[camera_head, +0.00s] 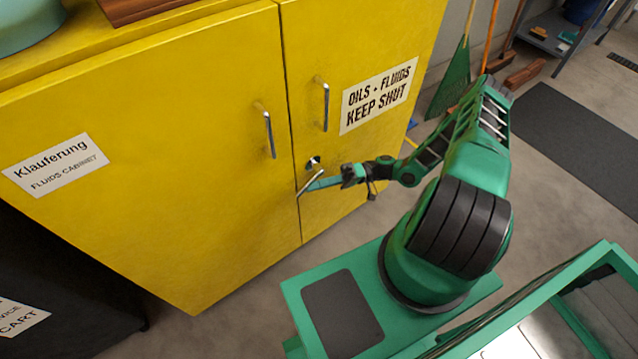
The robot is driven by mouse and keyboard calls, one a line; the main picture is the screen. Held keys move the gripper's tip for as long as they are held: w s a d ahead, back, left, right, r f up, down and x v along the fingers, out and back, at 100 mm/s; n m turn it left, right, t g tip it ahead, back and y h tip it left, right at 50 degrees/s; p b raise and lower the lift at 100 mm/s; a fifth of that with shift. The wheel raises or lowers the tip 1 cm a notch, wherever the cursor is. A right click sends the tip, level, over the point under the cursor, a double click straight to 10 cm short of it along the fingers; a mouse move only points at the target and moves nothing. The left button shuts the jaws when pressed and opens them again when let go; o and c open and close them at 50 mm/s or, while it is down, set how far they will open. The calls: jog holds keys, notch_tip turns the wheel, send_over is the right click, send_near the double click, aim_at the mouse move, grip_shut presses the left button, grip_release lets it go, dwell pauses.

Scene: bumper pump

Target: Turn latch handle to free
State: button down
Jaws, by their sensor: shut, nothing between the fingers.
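A yellow fluids cabinet (200,120) stands with both doors shut, each with a vertical metal pull. A small metal latch handle (312,180) sits on the right door by the seam, below the pulls. It slants down to the left, its lower end by the door seam. A dark-and-bright latch mount (313,162) shows just above it. My gripper (312,186) is shut and empty, its green fingertips at the latch handle. I cannot tell whether they touch it. Part of the handle is hidden behind the fingers.
The left pull (269,134) and right pull (325,106) stick out above my gripper. A green broom or dustpan (455,82) and other tools lean beyond the cabinet's right side. A dark mat (580,140) lies on the floor. A dark cart (60,290) stands front left.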

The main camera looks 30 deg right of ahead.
aim_at(309, 186)
jog(key=shift+s+a+r, duration=0.15)
jog(key=shift+a+r, duration=0.25)
jog(key=shift+a, duration=0.2)
jog(key=shift+s+a+r, duration=0.1)
jog(key=shift+a+r, duration=0.25)
jog(key=shift+a, duration=0.2)
jog(key=shift+a+r, duration=0.1)
jog(key=shift+r, duration=0.05)
dwell(1.6)
